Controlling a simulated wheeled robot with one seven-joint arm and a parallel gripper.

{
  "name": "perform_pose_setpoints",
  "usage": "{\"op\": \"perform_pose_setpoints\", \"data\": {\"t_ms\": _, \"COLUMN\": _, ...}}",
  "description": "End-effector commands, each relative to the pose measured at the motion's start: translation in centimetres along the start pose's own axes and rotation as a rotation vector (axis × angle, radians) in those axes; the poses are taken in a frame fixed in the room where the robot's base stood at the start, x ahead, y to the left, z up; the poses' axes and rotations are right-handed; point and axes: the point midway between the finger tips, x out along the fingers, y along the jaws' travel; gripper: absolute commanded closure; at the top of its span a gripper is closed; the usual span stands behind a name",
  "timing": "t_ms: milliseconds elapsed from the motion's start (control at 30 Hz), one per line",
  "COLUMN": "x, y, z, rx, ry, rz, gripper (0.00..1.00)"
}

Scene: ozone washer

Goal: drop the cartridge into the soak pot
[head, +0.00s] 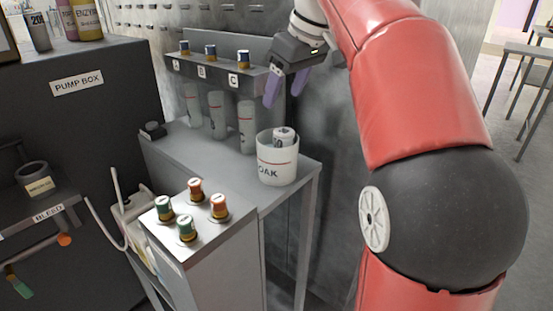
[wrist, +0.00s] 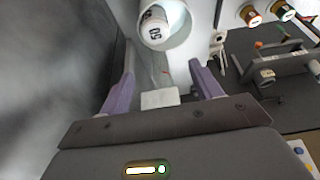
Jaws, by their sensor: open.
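The fingers (wrist: 161,68) do not touch the cartridge.
A grey rack (head: 215,75) marked with letters, with capped pegs on top, stands behind the pot, with grey cylinders (head: 216,114) below. Several green and orange capped pieces (head: 195,186) stand on a nearer metal block. A dark pump box (head: 78,83) is at left.

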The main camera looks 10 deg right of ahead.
Motion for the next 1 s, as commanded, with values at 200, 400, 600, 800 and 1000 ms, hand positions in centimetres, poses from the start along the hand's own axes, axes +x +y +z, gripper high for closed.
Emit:
{"op": "perform_pose_setpoints", "data": {"t_ms": 200, "x": -2.4, "y": 0.1, "z": -0.1, "rx": 0.001, "ry": 0.003, "rz": 0.002, "gripper": 0.36}}
{"op": "perform_pose_setpoints", "data": {"t_ms": 400, "x": -5.8, "y": 0.1, "z": -0.1, "rx": 0.001, "ry": 0.001, "rz": 0.002, "gripper": 0.36}}
{"op": "perform_pose_setpoints", "data": {"t_ms": 600, "x": -7.5, "y": 0.0, "z": 0.0, "rx": 0.000, "ry": 0.002, "rz": 0.001, "gripper": 0.36}}
{"op": "perform_pose_setpoints", "data": {"t_ms": 800, "x": -7.8, "y": 0.0, "z": 0.0, "rx": 0.000, "ry": 0.000, "rz": 0.000, "gripper": 0.36}}
{"op": "perform_pose_setpoints", "data": {"t_ms": 1000, "x": -7.5, "y": -0.3, "z": 0.7, "rx": 0.032, "ry": 0.006, "rz": 0.003, "gripper": 0.36}}
